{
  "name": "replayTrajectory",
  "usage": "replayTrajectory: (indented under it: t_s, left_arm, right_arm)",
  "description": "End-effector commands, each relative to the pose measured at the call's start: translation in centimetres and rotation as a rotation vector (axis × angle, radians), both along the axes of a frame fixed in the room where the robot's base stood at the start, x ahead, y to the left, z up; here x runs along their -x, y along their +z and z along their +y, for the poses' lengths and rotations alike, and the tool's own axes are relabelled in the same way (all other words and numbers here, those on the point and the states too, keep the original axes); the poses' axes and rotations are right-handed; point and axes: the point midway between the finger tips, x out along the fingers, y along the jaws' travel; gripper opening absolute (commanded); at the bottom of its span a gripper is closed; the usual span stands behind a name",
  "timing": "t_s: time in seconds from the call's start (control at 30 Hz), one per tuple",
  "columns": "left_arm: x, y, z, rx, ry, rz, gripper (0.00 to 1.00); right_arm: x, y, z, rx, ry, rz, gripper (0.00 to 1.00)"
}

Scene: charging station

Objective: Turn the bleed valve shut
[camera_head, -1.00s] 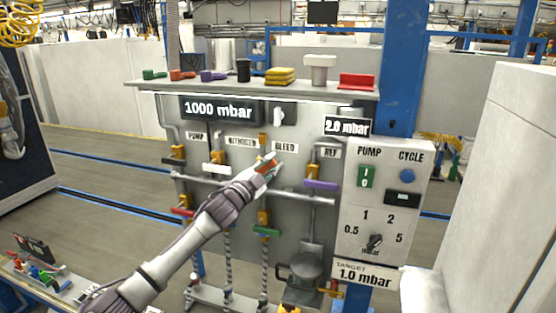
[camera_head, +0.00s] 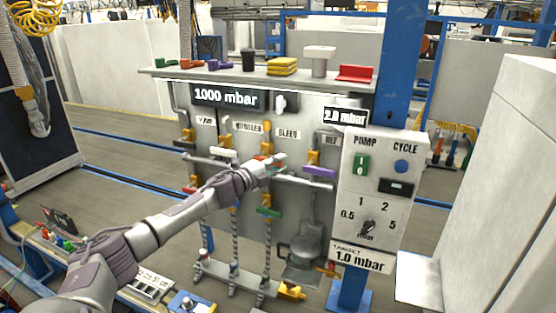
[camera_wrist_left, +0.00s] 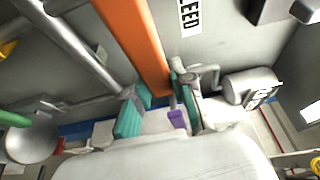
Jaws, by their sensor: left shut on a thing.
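The bleed valve's orange handle (camera_wrist_left: 135,45) runs as a long bar from the top of the left wrist view down between my finger pads. My left gripper (camera_wrist_left: 155,102) is shut on this handle, with teal pads on either side of it. In the head view my left gripper (camera_head: 275,165) is at the panel, below the BLEED label (camera_head: 288,133). The gripper hides most of the valve there, so the handle's exact angle is unclear. The BLEED label also shows partly in the left wrist view (camera_wrist_left: 188,16). My right gripper is not in view.
Close by on the panel are a white handle (camera_head: 223,152), a purple handle (camera_head: 319,172) and a green handle (camera_head: 268,211). A shelf (camera_head: 215,78) with loose coloured parts juts out above. The control box (camera_head: 378,190) stands to the right. The display reads 1000 mbar.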

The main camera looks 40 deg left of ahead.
Motion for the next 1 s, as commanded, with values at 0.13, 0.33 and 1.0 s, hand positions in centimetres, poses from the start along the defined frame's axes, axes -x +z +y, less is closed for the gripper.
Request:
replayTrajectory:
  t_s: [0.13, 0.33, 1.0]
  left_arm:
    - [0.01, -0.19, -0.05, -0.016, -0.001, 0.005, 0.0]
    - [0.0, -0.27, -0.03, -0.019, 0.0, 0.006, 0.0]
    - [0.14, -0.21, 0.05, -0.016, 0.001, 0.005, 0.5]
  right_arm:
    - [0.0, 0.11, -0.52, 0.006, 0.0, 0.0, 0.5]
    - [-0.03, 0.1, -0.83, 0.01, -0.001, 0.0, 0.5]
    - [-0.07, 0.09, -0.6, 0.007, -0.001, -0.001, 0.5]
